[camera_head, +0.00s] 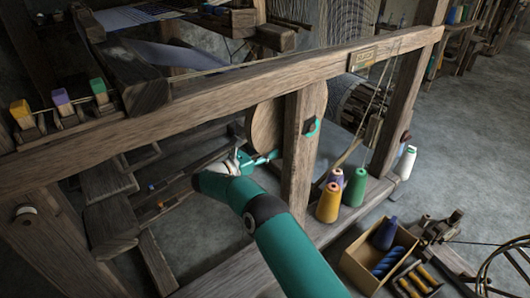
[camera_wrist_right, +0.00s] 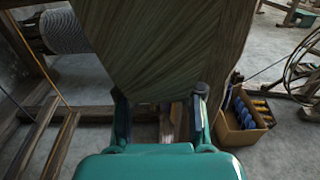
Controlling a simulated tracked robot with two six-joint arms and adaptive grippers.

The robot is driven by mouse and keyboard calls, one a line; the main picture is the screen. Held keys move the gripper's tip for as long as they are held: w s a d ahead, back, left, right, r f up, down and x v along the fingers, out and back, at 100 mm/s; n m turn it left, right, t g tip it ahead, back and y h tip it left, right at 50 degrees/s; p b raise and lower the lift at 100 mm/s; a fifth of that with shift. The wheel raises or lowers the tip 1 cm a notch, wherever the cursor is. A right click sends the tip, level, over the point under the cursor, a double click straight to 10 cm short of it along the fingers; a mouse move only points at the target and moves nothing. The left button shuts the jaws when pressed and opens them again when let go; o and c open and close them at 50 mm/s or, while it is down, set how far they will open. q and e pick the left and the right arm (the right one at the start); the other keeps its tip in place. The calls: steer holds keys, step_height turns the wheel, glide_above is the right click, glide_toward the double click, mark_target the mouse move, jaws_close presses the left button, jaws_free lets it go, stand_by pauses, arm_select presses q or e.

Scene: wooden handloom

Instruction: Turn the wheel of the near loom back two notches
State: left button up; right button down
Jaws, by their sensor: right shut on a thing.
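The near loom's wheel (camera_head: 265,127) is a wooden disc, partly hidden behind an upright post. In the right wrist view the wheel (camera_wrist_right: 165,50) fills the upper middle as a broad striped wooden face. My right gripper (camera_head: 262,160) reaches in from the bottom of the head view to the wheel's lower edge. In the right wrist view the right gripper (camera_wrist_right: 160,98) has its fingers on either side of the wheel's lower part and is shut on it. The exact contact is partly hidden. My left gripper is not in view.
The loom's post (camera_head: 298,165) stands close right of my gripper, with a long beam (camera_head: 230,90) above. Thread cones (camera_head: 328,202) stand on the lower rail. An open box (camera_head: 352,268) of spools sits on the floor.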

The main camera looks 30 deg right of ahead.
steer(key=shift+d+f+h+b, duration=0.3)
steer(key=shift+f+b, duration=0.15)
steer(key=shift+b, duration=0.15)
steer(key=shift+r, duration=0.2)
steer(key=c, duration=0.7)
jaws_free()
steer(key=shift+c, duration=0.2)
steer(key=a, duration=1.2)
steer(key=shift+s+f, duration=0.4)
steer(key=shift+f, duration=0.05)
